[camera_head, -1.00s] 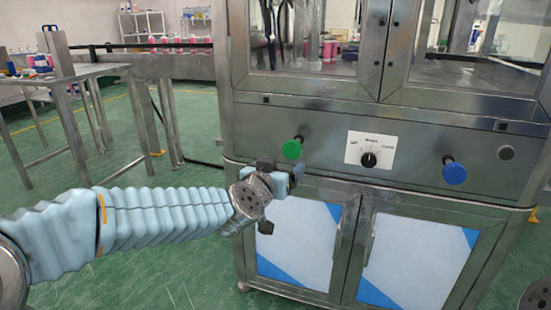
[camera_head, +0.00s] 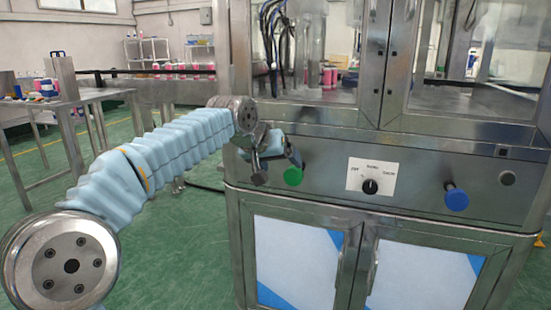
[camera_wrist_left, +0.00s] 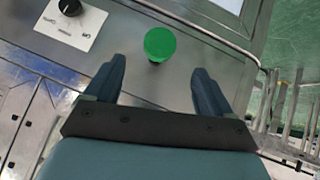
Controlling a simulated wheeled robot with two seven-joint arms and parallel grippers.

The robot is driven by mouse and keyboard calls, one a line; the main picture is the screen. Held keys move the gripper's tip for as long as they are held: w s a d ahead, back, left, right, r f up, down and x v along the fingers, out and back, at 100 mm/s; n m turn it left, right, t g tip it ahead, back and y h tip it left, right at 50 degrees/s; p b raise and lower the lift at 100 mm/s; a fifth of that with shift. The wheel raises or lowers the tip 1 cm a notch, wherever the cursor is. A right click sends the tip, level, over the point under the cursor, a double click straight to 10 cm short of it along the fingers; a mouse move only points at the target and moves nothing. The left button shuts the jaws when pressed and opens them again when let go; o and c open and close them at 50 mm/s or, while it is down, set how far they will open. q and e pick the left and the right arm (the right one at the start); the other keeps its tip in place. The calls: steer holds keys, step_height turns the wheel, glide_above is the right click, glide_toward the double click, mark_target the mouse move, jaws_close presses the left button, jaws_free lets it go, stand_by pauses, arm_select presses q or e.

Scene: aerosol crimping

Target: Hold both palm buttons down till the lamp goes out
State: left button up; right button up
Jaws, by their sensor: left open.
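The green palm button (camera_head: 293,176) sticks out of the machine's front panel at the left. The blue palm button (camera_head: 456,199) sticks out at the right of the same panel. My left gripper (camera_head: 277,168) is open and empty, just up and left of the green button. In the left wrist view the green button (camera_wrist_left: 160,43) shows beyond and between the spread fingers (camera_wrist_left: 158,85), apart from them. No lit lamp can be made out; a dark round fitting (camera_head: 507,178) sits right of the blue button. My right gripper is not in view.
A selector knob (camera_head: 370,187) on a white plate sits between the buttons. Glazed doors (camera_head: 340,75) are above the panel, cabinet doors (camera_head: 295,260) below. A metal table (camera_head: 100,95) stands at the left. Green floor is free in front.

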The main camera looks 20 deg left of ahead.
mark_target(292, 174)
arm_select(q)
steer(key=x, duration=0.9)
steer(key=shift+w+d+f, duration=0.15)
steer(key=shift+w+f, duration=0.05)
steer(key=shift+f, duration=0.05)
steer(key=shift+c, duration=0.4)
steer(key=c, duration=1)
